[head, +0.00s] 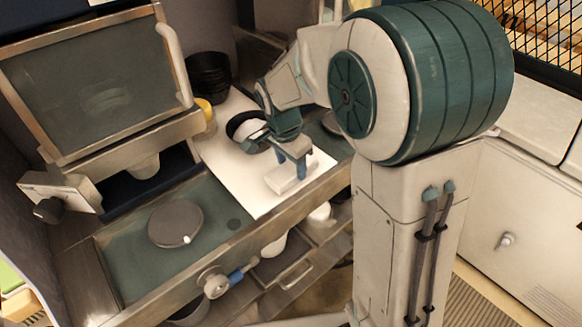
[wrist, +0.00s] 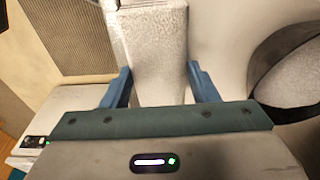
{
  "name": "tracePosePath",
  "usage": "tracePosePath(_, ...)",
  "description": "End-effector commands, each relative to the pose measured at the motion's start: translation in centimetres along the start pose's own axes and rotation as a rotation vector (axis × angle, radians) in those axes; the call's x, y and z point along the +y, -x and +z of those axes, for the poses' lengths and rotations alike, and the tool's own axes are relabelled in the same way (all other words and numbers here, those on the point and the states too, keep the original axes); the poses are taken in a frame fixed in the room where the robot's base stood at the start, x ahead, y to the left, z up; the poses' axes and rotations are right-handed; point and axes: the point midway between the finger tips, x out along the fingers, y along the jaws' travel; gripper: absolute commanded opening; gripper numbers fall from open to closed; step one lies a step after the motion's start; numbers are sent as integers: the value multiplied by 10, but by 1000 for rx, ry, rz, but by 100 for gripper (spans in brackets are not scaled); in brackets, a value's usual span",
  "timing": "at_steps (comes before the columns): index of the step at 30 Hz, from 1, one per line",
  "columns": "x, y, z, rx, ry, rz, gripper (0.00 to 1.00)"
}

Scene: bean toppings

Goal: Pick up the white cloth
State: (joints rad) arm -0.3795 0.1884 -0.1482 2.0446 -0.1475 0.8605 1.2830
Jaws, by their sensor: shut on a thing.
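The white cloth (head: 287,181) is a small folded block with a rough, textured surface. It sits at my gripper's fingertips, low over the white surface of the counter (head: 231,170). In the wrist view the cloth (wrist: 160,45) lies between the two blue fingers and reaches away past them. My gripper (head: 292,166) points down and is shut on the cloth. It also shows in the wrist view (wrist: 158,72). I cannot tell whether the cloth still touches the counter.
A dark round bowl (head: 240,121) stands just behind my gripper. Black stacked containers (head: 208,77) and a yellow-topped item (head: 205,112) are at the back. A round grey disc (head: 175,223) lies on the dark green surface at left. The white surface left of the cloth is clear.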

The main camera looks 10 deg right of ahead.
Motion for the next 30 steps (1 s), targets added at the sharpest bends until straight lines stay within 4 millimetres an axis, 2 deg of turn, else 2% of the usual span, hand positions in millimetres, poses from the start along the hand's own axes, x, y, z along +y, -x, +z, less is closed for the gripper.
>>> tracePosePath(5, 3, 29, -7, 2, -4, -6, 31)
tracePosePath(15, 68, 66, -55, 2, -6, -5, 31)
tracePosePath(22, 93, 82, -73, 1, -3, -2, 31)
tracePosePath(30, 99, 86, -77, 0, 0, 0, 31)
